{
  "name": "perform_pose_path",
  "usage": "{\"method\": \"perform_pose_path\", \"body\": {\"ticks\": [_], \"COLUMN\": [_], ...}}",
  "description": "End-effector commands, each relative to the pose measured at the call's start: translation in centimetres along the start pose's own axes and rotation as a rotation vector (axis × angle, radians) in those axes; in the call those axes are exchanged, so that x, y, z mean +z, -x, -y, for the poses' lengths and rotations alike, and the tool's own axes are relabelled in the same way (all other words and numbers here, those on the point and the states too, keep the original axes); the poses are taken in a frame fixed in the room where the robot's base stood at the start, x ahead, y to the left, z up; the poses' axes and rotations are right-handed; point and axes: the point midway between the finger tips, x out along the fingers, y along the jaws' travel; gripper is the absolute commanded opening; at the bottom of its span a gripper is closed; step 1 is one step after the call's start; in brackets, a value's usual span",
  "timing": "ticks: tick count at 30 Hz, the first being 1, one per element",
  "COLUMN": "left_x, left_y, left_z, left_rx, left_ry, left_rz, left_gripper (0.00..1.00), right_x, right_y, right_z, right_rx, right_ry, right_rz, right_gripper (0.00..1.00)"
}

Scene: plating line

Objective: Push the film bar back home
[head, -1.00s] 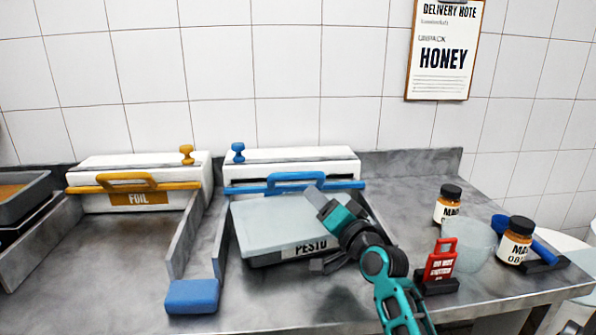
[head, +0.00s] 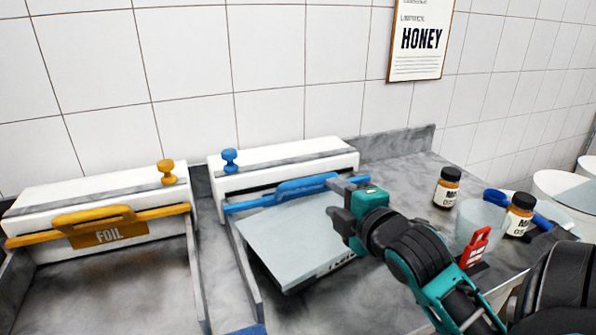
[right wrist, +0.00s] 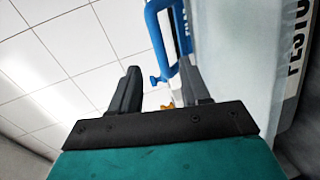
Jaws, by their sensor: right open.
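The film bar (head: 298,191) is a blue bar with a raised handle across the front of the right-hand white dispenser (head: 285,165). Its blue handle also shows in the right wrist view (right wrist: 160,40), beyond the fingers. A grey-lidded tray marked PESTO (head: 295,240) lies in front of the bar. My right gripper (head: 341,203) is open and empty above the tray's right back part, close to the bar's right portion. In the right wrist view its two fingers (right wrist: 158,85) stand apart with nothing between them. I cannot tell whether a finger touches the bar. My left gripper is not in view.
A yellow-barred FOIL dispenser (head: 100,228) stands left, with low metal dividers between the bays. At right are two dark-lidded jars (head: 447,188), a translucent bowl (head: 478,222) and a red tag (head: 475,247). The tiled wall is behind.

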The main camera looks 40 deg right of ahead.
Motion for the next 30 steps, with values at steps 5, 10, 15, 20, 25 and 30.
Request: {"method": "perform_pose_path", "body": {"ticks": [5, 10, 15, 20, 25, 30], "left_x": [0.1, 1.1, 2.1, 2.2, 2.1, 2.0], "left_y": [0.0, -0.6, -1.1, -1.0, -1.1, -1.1], "left_z": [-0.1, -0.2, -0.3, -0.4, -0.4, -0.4], "left_rx": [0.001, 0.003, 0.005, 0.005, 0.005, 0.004], "left_ry": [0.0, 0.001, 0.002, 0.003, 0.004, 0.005], "left_rz": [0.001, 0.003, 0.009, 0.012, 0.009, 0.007], "left_gripper": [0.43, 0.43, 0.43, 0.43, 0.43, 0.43], "right_x": [0.1, 0.1, 0.1, 0.2, 0.2, 0.2], "right_y": [0.3, -0.9, -3.1, -6.2, -9.2, -11.3], "right_z": [-0.1, 0.1, -0.2, -0.2, -0.2, -0.1], "right_rx": [-0.002, 0.002, 0.0, -0.001, -0.002, -0.003], "right_ry": [0.083, 0.083, 0.08, 0.078, 0.077, 0.078], "right_rz": [0.011, 0.011, 0.011, 0.011, 0.012, 0.011], "right_gripper": [0.46, 0.46, 0.46, 0.46, 0.46, 0.46]}}
